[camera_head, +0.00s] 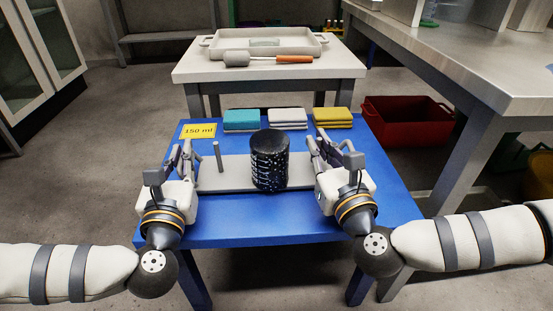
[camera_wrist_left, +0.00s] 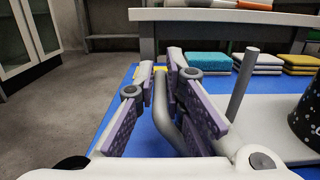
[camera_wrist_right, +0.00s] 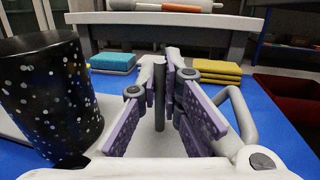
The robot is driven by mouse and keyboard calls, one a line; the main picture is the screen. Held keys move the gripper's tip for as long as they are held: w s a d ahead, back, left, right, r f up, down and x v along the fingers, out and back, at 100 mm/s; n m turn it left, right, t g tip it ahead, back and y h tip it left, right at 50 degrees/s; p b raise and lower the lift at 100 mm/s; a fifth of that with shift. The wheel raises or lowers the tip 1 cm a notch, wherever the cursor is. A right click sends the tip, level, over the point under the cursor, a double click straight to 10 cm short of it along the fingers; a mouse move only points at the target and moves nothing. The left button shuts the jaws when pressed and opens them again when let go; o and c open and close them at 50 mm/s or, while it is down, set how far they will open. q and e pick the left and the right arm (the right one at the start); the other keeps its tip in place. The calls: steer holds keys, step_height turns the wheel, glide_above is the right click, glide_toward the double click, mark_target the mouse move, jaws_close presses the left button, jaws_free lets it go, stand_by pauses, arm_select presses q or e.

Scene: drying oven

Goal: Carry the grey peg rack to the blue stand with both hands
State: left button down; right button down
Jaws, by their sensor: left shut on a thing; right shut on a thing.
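The grey peg rack (camera_head: 234,174) is a flat pale board with upright pegs, over the blue stand (camera_head: 260,226). I cannot tell whether it touches the stand's top. One bare peg (camera_head: 218,155) shows left of a black, white-speckled cylinder (camera_head: 270,160), which is upright on the rack and hides its middle. My left gripper (camera_head: 181,151) is shut on the rack's left end, with a bent grey bar (camera_wrist_left: 172,112) between its fingers. My right gripper (camera_head: 330,146) is shut on the right end, its fingers hiding part of the hold; a grey post (camera_wrist_right: 159,98) shows between them.
Teal (camera_head: 241,119), white (camera_head: 287,117) and yellow (camera_head: 332,116) folded cloths and a yellow "150 ml" card (camera_head: 198,131) lie along the stand's back. Behind is a pale table (camera_head: 205,72) with a tray (camera_head: 293,36). A red bin (camera_head: 405,119) sits right.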

arm_select(q)
steer(key=shift+a+f, duration=0.2)
steer(key=shift+f, duration=0.25)
arm_select(e)
steer(key=shift+w+d+f, duration=0.15)
steer(key=shift+d+f, duration=0.05)
steer(key=shift+d, duration=0.1)
arm_select(q)
steer(key=c, duration=2)
jaws_free()
steer(key=shift+f, duration=0.1)
arm_select(e)
steer(key=c, duration=2.1)
jaws_free()
steer(key=shift+f, duration=0.1)
arm_select(q)
steer(key=o, duration=0.3)
arm_select(e)
steer(key=o, duration=0.3)
arm_select(q)
steer(key=shift+d, duration=0.1)
arm_select(e)
steer(key=shift+o, duration=0.2)
steer(key=shift+a, duration=0.15)
